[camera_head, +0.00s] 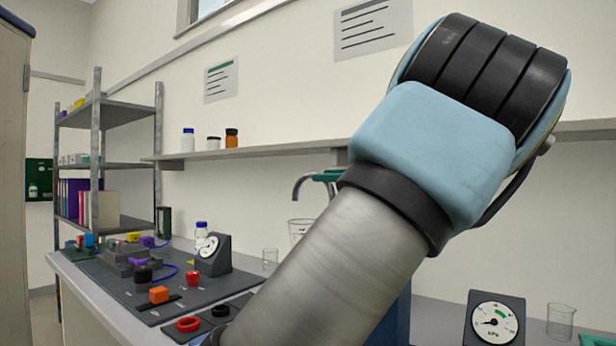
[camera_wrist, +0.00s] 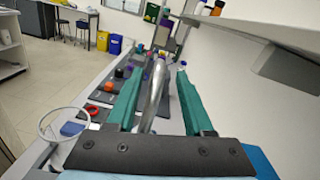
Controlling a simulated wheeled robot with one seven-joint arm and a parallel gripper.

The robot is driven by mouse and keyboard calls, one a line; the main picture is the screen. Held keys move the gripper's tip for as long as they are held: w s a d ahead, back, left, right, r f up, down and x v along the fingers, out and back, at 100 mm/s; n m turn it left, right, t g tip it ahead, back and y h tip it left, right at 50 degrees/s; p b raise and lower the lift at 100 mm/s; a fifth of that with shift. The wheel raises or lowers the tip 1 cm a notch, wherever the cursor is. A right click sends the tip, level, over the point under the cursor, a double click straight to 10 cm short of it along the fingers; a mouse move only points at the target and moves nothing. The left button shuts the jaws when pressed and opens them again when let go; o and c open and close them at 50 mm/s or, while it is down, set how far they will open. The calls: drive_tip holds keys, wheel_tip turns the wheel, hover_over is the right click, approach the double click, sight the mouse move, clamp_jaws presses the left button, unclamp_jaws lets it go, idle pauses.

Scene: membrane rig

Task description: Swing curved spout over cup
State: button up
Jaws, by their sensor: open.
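The curved spout (camera_head: 305,182) is a grey metal hook; its downturned end shows left of my arm in the head view. In the wrist view the shiny spout (camera_wrist: 154,94) stands between the two teal fingers of my gripper (camera_wrist: 160,72), which are open with gaps beside the metal. In the head view a teal fingertip of my gripper (camera_head: 328,176) shows beside the spout; my arm hides the rest. A clear cup (camera_head: 300,231) appears below the spout's end in the head view. A clear round rim, likely the cup (camera_wrist: 63,124), lies left of the fingers in the wrist view.
A wall shelf (camera_head: 240,150) with bottles runs behind, and its edge is close on the right in the wrist view (camera_wrist: 270,40). A dark mat (camera_head: 170,285) with coloured parts and a gauge (camera_head: 213,255) covers the left bench. Another gauge (camera_head: 495,320) and beaker (camera_head: 560,320) stand at right.

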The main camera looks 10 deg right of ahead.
sight(308, 175)
drive_tip(key=x, duration=0.6)
drive_tip(key=shift+p, duration=0.4)
drive_tip(key=shift+s, duration=0.1)
clamp_jaws()
drive_tip(key=shift+d+r, duration=0.1)
drive_tip(key=shift+r, duration=0.05)
idle(0.8)
